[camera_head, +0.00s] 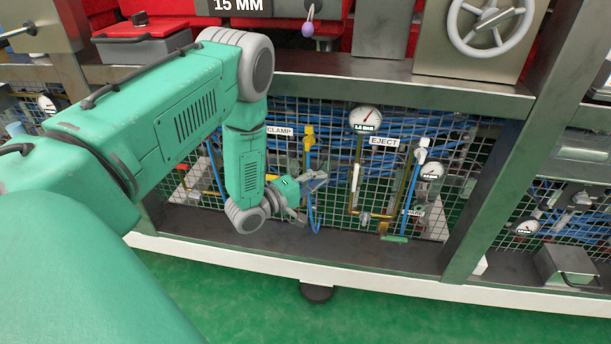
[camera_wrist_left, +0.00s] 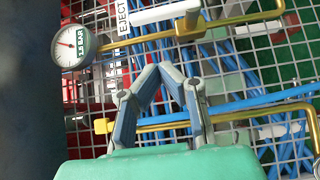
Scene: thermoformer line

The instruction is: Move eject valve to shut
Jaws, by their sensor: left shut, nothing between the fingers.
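The EJECT label (camera_head: 384,142) is on the mesh panel, right of a round gauge (camera_head: 365,120). Beneath that gauge, a yellow pipe carries a valve with a white lever handle (camera_head: 356,178), which stands upright, roughly along the pipe. In the left wrist view the white handle (camera_wrist_left: 160,14) lies beyond the fingertips, beside the EJECT label (camera_wrist_left: 122,16). My left gripper (camera_head: 320,177) is left of the handle, apart from it. In the left wrist view its fingers (camera_wrist_left: 160,68) converge to a closed tip with nothing between them. My right gripper is in neither view.
A yellow-handled valve (camera_head: 309,136) stands by the CLAMP label (camera_head: 280,131). A second gauge (camera_head: 431,171) and a white fitting (camera_head: 422,150) on a blue pipe are to the right. Mesh and blue hoses lie behind. A green-grey post (camera_head: 500,150) bounds the right side.

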